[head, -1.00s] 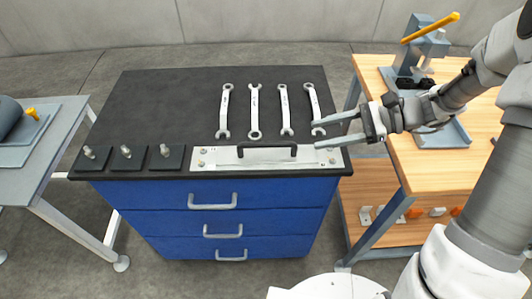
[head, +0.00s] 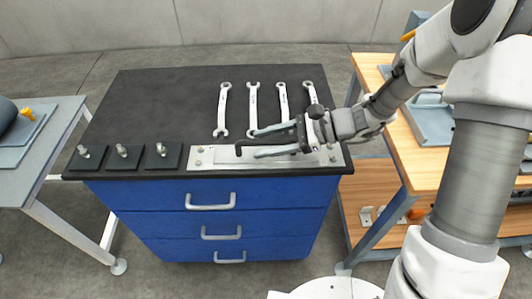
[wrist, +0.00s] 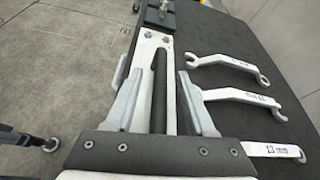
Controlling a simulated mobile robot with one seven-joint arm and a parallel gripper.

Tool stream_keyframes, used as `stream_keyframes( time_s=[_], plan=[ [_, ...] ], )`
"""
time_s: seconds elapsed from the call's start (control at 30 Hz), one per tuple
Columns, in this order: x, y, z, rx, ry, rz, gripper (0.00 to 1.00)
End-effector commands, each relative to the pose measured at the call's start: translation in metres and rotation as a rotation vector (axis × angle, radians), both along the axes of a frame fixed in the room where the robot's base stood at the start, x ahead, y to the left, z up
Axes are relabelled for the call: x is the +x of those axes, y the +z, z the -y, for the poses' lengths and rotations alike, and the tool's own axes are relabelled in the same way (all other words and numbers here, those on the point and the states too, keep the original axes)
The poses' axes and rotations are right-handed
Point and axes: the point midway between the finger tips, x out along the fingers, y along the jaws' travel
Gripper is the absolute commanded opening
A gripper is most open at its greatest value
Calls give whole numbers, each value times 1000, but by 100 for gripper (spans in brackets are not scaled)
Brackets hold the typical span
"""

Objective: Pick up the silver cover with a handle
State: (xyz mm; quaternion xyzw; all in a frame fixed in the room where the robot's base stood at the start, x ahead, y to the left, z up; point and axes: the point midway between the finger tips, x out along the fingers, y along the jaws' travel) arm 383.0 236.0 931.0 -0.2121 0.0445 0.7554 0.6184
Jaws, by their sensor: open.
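The silver cover (head: 213,158) is a flat plate with bolts at its ends and a black bar handle (head: 243,146). It lies along the front edge of the black cabinet top. It also shows in the wrist view (wrist: 150,45), with its handle (wrist: 159,85) running lengthwise. My gripper (head: 254,144) reaches in from the right, low over the plate. In the wrist view my gripper (wrist: 157,88) is open, with one finger on each side of the handle. I cannot tell whether either finger touches it. The right part of the cover is partly hidden by my gripper.
Several wrenches (head: 252,110) lie just behind the cover, close to one finger. Small black plates with bolts (head: 122,156) sit to its left. The back of the black top (head: 170,90) is clear. A wooden bench (head: 408,165) stands at the right.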

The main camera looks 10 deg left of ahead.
Motion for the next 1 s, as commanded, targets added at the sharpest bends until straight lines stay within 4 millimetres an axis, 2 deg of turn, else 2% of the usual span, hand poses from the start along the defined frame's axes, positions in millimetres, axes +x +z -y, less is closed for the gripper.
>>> stream_keyframes(
  time_s=[0.2,0.5,1.0],
  plan=[
    [0,0,-1,0,0,0,55],
    [0,0,-1,0,0,0,1],
    [0,0,-1,0,0,0,0]
  ],
)
